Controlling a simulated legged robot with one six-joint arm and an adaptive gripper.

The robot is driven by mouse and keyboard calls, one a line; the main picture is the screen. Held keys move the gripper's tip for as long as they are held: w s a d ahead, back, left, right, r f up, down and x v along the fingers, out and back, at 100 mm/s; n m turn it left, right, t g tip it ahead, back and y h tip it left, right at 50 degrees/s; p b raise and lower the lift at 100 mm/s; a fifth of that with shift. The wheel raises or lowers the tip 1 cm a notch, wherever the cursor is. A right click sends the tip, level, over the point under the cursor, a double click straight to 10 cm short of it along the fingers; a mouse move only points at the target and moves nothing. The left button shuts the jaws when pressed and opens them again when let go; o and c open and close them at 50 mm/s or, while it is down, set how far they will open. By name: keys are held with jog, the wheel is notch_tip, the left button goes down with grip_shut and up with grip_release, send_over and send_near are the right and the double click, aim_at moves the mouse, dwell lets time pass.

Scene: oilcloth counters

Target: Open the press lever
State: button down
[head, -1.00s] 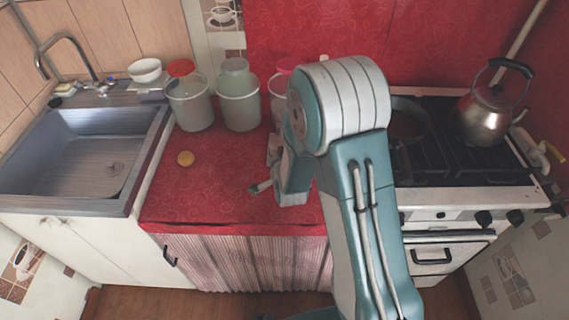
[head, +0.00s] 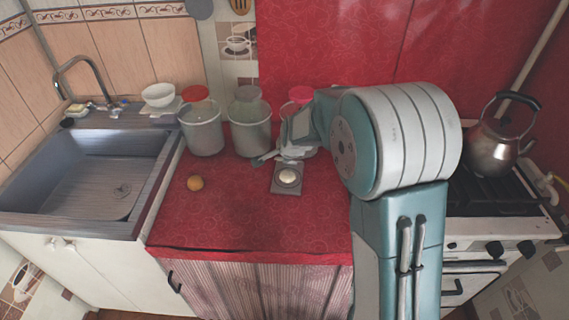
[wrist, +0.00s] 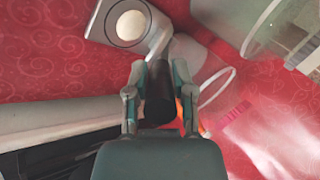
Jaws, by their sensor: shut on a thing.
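The press is a small grey plate (head: 286,190) on the red counter with a pale round piece (head: 288,176) on it, likely dough. In the wrist view the press plate (wrist: 100,24) and the pale round piece (wrist: 131,26) lie beyond my gripper (wrist: 159,88). My gripper is shut on the dark cylindrical lever handle (wrist: 158,98), which sits between both fingers. A grey lever part (wrist: 182,52) runs from the handle toward the plate. In the head view my gripper (head: 278,152) is just behind the plate, partly hidden by my arm.
Two grey canisters (head: 203,134) (head: 250,132) and a pink-lidded jar (head: 301,94) stand at the back, close to my gripper. The sink (head: 100,180) is further left. A kettle (head: 492,148) stands on the stove right. The front counter is clear.

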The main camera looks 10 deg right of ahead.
jog(key=w+r+g, duration=0.1)
jog(key=w+d+r+g, duration=0.1)
jog(key=w+r+g, duration=0.1)
jog(key=shift+w+d+y, duration=0.25)
jog(key=shift+w+y, duration=0.1)
jog(key=shift+y, duration=0.05)
jog(key=shift+w+d+r+m+g, duration=0.15)
jog(key=shift+w+r+g, duration=0.3)
jog(key=shift+w+g, duration=0.3)
jog(key=shift+w+d+r+m+g, duration=0.15)
jog(key=shift+w+r+g, duration=0.35)
jog(key=shift+w, duration=0.4)
jog(key=shift+f, duration=0.1)
jog(key=shift+a, duration=0.1)
jog(key=shift+c, duration=2.2)
grip_release()
jog(key=v, duration=1.2)
jog(key=shift+w, duration=0.2)
